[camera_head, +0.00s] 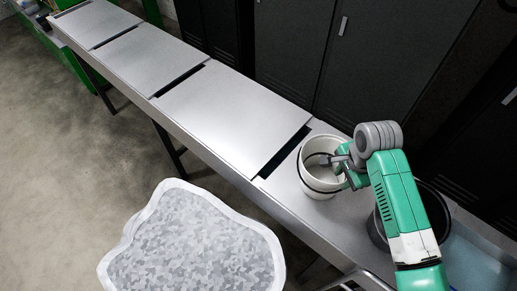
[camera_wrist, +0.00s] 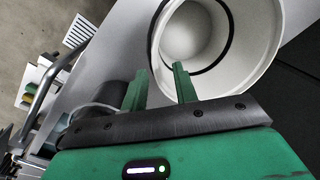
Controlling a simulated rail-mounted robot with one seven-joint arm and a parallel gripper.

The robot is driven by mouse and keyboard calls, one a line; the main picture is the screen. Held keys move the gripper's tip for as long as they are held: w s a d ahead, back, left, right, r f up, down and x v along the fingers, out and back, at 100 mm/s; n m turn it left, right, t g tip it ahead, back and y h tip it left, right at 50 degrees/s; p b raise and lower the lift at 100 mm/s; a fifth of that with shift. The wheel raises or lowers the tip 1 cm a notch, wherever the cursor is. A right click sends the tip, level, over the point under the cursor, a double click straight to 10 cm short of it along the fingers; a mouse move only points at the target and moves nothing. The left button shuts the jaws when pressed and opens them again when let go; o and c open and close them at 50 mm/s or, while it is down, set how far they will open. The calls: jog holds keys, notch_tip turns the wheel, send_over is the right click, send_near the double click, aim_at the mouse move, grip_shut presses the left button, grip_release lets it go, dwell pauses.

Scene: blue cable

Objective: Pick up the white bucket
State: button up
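The white bucket (camera_head: 318,183) stands upright on the metal bench, toward its right end in the head view. It has a dark band and a thin dark handle line. My gripper (camera_head: 330,160) is at the bucket's right rim. In the wrist view the bucket (camera_wrist: 263,62) fills the upper middle, and I look into its open mouth. The two green fingers of my gripper (camera_wrist: 158,82) are apart, with the bucket's near rim wall close to their tips. One finger overlaps the bucket's inside. Whether either finger touches the wall I cannot tell.
A dark round container (camera_head: 436,208) stands right of the bucket, partly behind my arm. A blue-tinted basin (camera_head: 475,262) is at the bench's right end. Flat metal panels (camera_head: 235,112) cover the bench to the left. Dark lockers (camera_head: 375,50) stand behind. A patterned white-edged surface (camera_head: 190,245) is in front.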

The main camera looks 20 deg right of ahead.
aim_at(336, 190)
jog(key=f, duration=0.8)
jog(key=shift+w+d+p, duration=0.3)
jog(key=shift+w+p, duration=0.05)
jog(key=shift+p, duration=0.05)
grip_shut()
